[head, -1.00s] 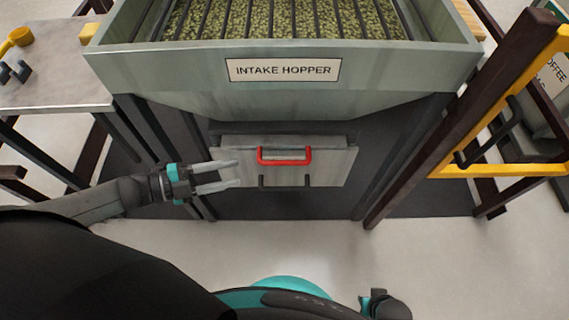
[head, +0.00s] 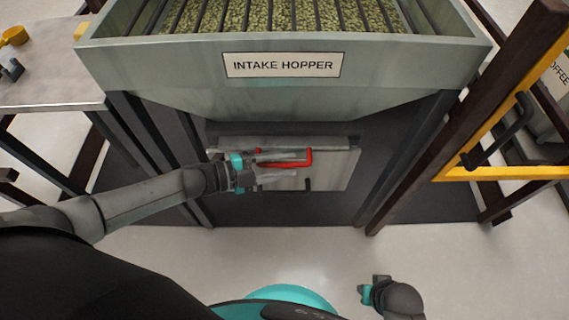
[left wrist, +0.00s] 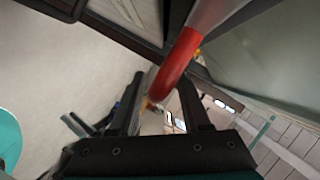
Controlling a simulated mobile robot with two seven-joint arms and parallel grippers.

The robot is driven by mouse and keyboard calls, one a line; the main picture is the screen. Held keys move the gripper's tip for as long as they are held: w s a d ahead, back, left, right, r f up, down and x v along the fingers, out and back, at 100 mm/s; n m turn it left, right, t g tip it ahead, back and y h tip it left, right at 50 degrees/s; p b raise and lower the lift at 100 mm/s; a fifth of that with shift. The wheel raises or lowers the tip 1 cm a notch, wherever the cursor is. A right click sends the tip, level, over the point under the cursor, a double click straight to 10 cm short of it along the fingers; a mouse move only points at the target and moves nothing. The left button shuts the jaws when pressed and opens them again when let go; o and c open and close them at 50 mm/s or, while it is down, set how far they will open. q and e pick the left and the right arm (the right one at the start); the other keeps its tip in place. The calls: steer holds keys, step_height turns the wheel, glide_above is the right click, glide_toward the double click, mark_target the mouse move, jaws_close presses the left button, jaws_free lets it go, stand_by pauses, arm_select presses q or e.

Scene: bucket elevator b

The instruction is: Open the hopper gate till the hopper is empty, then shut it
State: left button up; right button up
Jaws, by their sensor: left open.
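The intake hopper (head: 400,78) is a grey-green bin with green beans (head: 290,17) under its top bars. Its gate is a grey plate (head: 338,172) below the funnel, with a red handle (head: 309,158) on the front. My left gripper (head: 286,166) is open at the handle and covers its left part. In the left wrist view the red handle (left wrist: 177,62) runs between the open fingers (left wrist: 158,105); contact is not clear. A part of my right arm with its gripper end (head: 374,288) shows low in the head view; its fingers cannot be made out.
A dark lower handle (head: 307,184) sits under the red one. Dark legs (head: 402,165) flank the gate. A yellow frame (head: 500,173) stands at right, a grey table (head: 50,85) at left. The floor in front is clear.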

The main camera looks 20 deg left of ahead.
arm_select(q)
steer(key=shift+d, duration=0.1)
steer(key=shift+c, duration=0.4)
jaws_close()
stand_by(1.0)
